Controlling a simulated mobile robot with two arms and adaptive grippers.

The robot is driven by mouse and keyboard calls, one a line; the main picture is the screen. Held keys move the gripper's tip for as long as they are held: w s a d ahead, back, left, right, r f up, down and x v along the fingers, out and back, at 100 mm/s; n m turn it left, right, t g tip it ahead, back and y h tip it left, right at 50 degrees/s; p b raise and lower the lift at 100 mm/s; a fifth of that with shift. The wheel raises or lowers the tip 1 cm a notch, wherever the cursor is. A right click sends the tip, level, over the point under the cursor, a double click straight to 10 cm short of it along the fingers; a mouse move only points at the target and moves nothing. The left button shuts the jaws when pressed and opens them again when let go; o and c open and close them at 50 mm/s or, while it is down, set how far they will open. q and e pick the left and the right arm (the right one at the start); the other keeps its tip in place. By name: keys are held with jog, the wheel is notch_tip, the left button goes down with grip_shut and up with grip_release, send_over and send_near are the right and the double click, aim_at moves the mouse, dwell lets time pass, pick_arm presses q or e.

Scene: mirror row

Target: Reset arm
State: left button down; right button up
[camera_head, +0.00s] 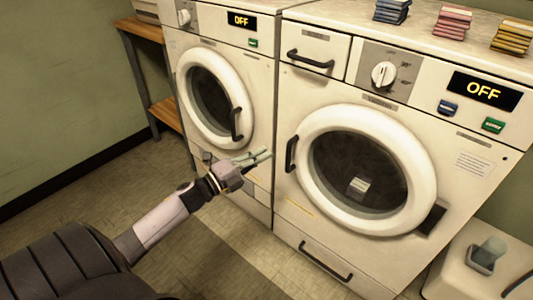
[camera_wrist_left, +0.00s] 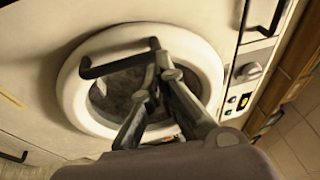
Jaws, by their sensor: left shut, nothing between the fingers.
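My left gripper (camera_head: 262,157) is shut and empty in the head view. It hangs in front of the gap between the two white washers, at about the height of the lower part of their round doors. In the left wrist view its fingers (camera_wrist_left: 157,62) are together and lie across the picture of a round washer door (camera_wrist_left: 72,92) with a black handle (camera_wrist_left: 112,62). I cannot tell whether the fingers touch the handle. My right gripper is not in view.
The right washer (camera_head: 285,185) and left washer (camera_head: 262,80) have closed doors and displays reading OFF. Folded cloth stacks (camera_head: 452,22) lie on top of the right washer. A wooden shelf (camera_head: 140,28) stands at the left, a white container (camera_head: 455,270) at the lower right. Tiled floor (camera_head: 185,255) is open.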

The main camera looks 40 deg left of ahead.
pick_arm(q)
jog(key=v, duration=0.8)
jog(key=shift+w+a+f, duration=0.15)
jog(key=shift+a+f, duration=0.05)
jog(key=shift+f, duration=0.05)
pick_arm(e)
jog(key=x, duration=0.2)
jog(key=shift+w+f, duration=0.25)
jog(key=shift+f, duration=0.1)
